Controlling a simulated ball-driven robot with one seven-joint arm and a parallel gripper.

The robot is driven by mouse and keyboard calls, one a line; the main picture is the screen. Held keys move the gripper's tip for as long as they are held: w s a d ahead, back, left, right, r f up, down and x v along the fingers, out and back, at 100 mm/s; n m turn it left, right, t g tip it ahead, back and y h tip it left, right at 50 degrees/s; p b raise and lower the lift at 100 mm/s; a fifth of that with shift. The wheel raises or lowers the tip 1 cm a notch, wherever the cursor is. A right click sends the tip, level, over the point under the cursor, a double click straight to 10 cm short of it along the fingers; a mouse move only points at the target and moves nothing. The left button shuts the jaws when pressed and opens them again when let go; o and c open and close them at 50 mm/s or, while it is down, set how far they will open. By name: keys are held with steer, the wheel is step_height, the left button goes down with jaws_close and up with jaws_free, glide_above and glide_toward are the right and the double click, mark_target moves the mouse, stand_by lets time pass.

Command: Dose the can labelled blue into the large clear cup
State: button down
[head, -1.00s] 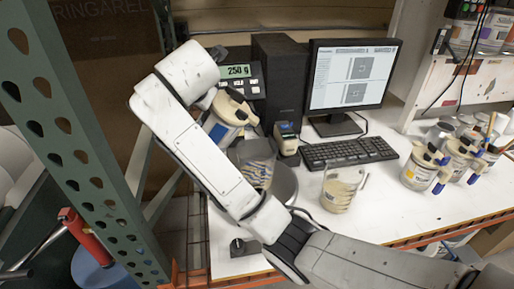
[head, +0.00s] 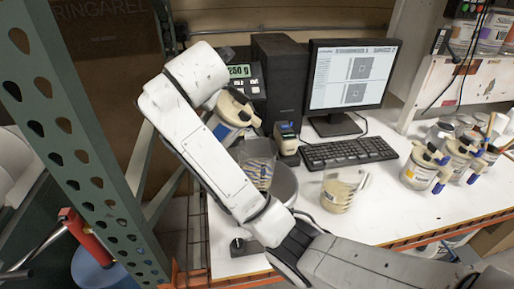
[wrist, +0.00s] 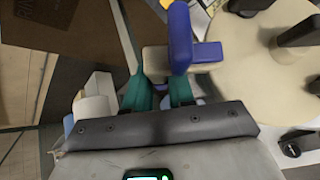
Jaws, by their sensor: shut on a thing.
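The held can (head: 229,108) has a beige lid and a label with a blue patch. It is tilted over a clear cup (head: 255,151) on the scale's grey pan (head: 286,186). Blue streaks show at the cup; I cannot tell whether they are inside it. My gripper's teal fingers (wrist: 158,92) are shut on the can's lid fitting, beside a blue lever (wrist: 180,38). The beige lid (wrist: 255,75) fills the upper right of the wrist view. In the head view my arm hides the fingers and part of the can.
Another clear cup (head: 338,194) with tan streaks stands in front of the keyboard (head: 348,152). Similar cans (head: 418,172) with blue levers stand at the right. The scale display (head: 240,71) is lit, behind the can. A green rack post (head: 85,150) stands left of my arm.

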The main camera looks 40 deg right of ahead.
steer(key=shift+s+d+r, duration=0.2)
stand_by(0.5)
